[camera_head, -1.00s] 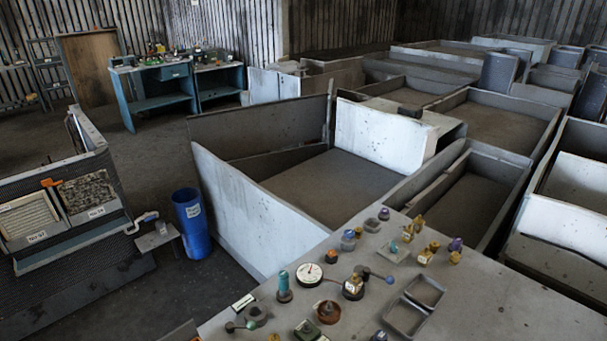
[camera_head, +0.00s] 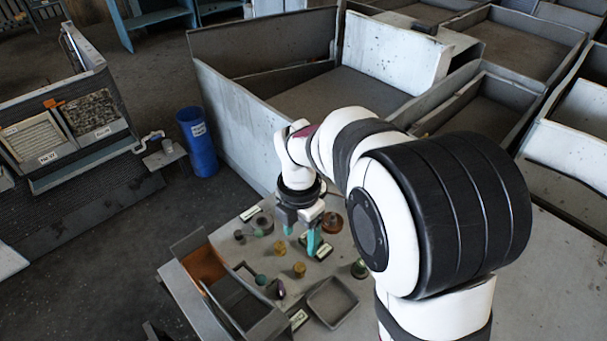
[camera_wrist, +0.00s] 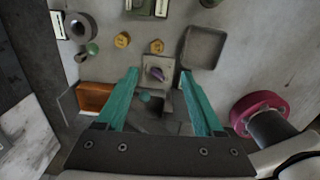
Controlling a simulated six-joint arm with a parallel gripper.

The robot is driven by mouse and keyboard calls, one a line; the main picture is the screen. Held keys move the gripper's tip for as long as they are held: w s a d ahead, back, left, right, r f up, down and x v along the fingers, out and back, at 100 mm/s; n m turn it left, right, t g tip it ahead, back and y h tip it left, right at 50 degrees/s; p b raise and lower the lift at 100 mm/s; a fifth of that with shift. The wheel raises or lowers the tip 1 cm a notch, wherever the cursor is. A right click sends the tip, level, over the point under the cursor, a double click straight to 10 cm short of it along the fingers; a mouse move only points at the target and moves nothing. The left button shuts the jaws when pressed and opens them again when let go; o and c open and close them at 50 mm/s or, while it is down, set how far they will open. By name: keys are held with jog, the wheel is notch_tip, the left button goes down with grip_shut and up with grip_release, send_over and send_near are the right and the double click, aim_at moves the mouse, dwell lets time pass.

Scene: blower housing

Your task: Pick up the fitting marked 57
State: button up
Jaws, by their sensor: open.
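I cannot read a 57 on any fitting, so I cannot tell which one is meant. Two small brass-yellow fittings stand on the grey bench, one (camera_head: 279,249) farther back and one (camera_head: 299,269) nearer. In the wrist view the two yellow fittings (camera_wrist: 122,40) (camera_wrist: 156,46) show faint, unreadable marks on top. My gripper (camera_head: 303,236) is above the bench with teal fingers pointing down. In the wrist view the gripper (camera_wrist: 158,71) is open, and nothing is held. A purple-topped piece (camera_wrist: 157,73) shows in the gap between the fingertips, apparently below them.
An empty grey tray (camera_head: 333,302) lies near the fittings; it also shows in the wrist view (camera_wrist: 203,47). A box with an orange inside (camera_head: 205,268) is at the bench's left edge. A green-knobbed piece (camera_head: 260,279) and a ring-shaped part (camera_head: 263,224) are close by.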

aim_at(300, 267)
jog(key=f, duration=1.5)
jog(key=shift+w+a, duration=0.15)
jog(key=shift+w, duration=0.2)
grip_shut()
